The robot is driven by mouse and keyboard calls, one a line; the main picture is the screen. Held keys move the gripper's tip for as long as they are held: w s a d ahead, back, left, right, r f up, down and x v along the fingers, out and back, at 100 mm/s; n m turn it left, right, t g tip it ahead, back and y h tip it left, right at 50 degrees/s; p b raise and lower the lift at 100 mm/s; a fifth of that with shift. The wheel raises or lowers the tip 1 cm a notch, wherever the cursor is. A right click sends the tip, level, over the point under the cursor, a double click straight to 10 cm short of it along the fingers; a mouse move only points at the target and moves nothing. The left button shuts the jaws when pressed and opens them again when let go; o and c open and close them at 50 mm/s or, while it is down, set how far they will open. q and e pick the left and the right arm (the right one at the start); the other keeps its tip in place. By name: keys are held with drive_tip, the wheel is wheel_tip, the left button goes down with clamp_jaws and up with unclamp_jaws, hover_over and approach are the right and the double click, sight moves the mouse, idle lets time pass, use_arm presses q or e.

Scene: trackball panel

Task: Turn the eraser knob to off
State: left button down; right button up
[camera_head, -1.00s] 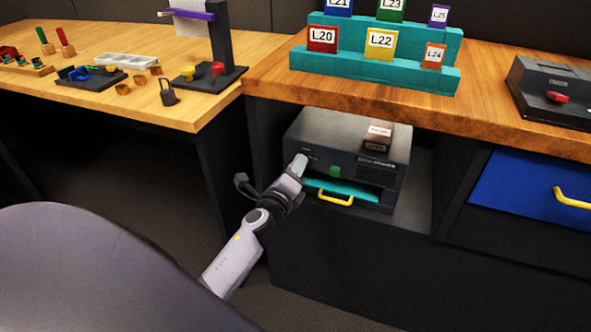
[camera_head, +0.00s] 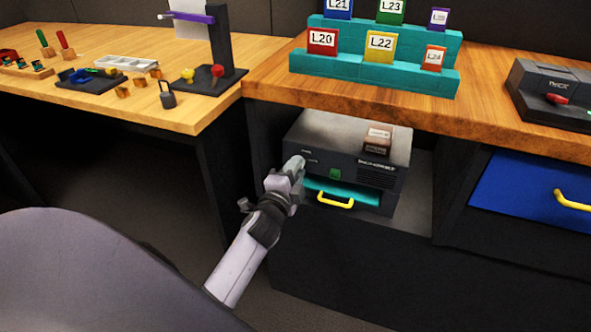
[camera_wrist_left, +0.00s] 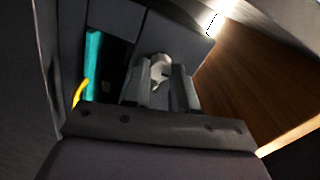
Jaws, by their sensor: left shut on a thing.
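The eraser is a dark grey box (camera_head: 345,135) on the shelf under the wooden counter, with a green button (camera_head: 335,174) and a teal tray (camera_head: 335,189) with a yellow handle (camera_head: 335,199) on its front. My left gripper (camera_head: 297,166) is at the left end of that front and covers the knob in the head view. In the left wrist view, a pale round knob (camera_wrist_left: 160,68) sits between the fingers of the left gripper (camera_wrist_left: 161,90), which is shut on it. The knob's exact setting cannot be read. My right gripper is not in view.
A small brown and white block (camera_head: 378,138) lies on top of the eraser. The wooden counter (camera_head: 480,105) hangs close above it. A blue drawer (camera_head: 520,190) is to the right. A wooden table (camera_head: 110,100) with small parts is at the left.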

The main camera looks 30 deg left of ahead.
use_arm(q)
drive_tip(key=shift+n, duration=0.4)
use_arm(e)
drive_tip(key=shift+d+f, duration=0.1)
use_arm(q)
drive_tip(key=c, duration=0.9)
unclamp_jaws()
drive_tip(key=shift+s, duration=0.1)
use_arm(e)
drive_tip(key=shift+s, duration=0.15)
